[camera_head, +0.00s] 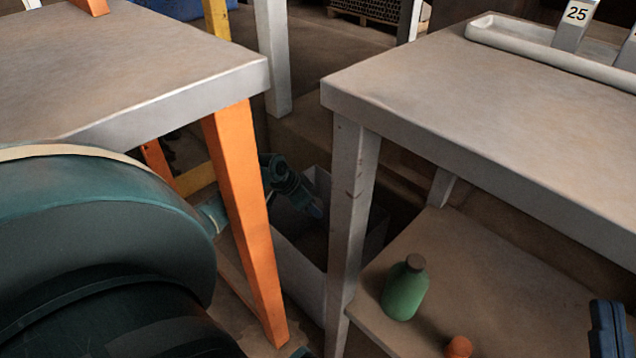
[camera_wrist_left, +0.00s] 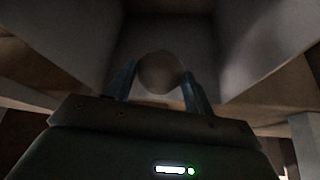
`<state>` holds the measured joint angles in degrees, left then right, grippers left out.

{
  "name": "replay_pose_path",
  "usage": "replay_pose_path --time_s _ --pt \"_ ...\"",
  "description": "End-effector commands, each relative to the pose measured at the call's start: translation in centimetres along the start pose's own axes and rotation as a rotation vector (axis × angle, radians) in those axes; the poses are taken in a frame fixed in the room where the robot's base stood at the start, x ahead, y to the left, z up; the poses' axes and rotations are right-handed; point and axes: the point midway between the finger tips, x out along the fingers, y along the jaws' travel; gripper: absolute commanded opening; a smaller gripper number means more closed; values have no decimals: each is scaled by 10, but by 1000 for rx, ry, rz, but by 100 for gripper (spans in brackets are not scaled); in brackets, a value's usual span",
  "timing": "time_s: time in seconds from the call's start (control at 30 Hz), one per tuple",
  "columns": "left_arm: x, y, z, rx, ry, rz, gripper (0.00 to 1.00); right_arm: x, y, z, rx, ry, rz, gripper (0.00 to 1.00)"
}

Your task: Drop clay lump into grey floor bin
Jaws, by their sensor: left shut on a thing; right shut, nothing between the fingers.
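The grey floor bin (camera_head: 301,272) stands on the floor between the two tables, partly hidden by the orange leg and the grey leg. My left gripper (camera_head: 314,209) reaches down over the bin's opening. In the left wrist view, my left gripper (camera_wrist_left: 158,88) is shut on the clay lump (camera_wrist_left: 158,70), a rounded brownish-grey piece between the two fingers. The bin's walls (camera_wrist_left: 82,42) rise around it in that view. The lump cannot be made out in the head view.
The left table (camera_head: 130,50) has an orange leg (camera_head: 247,220) close to my left arm. The right table (camera_head: 480,110) has a grey leg (camera_head: 352,200). Its lower shelf (camera_head: 480,260) holds a green bottle (camera_head: 405,290) and an orange ball-like thing (camera_head: 459,347).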

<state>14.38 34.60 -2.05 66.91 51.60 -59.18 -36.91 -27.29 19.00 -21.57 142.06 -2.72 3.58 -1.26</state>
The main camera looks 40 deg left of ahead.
Motion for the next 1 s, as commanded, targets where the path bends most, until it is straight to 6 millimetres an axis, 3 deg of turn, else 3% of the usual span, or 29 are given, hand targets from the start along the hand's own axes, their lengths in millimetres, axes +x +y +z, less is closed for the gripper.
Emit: replay_pose_path --time_s 0.33,0.57,0.67,0.8,1.0 --pt "0 0 0 0 1 0 78 0 0 0 0 -1 0 0" --pt "-1 0 0 0 -1 0 78 0 0 -1 0 -1 0 0" --pt "-10 0 -1 1 -1 0 78 2 1 -4 8 -13 1 0" --pt "-34 0 -2 3 -2 -2 78 -13 -10 13 92 -150 16 0" --pt "-65 0 -2 2 -1 -1 78 -17 -9 17 79 -204 26 0"
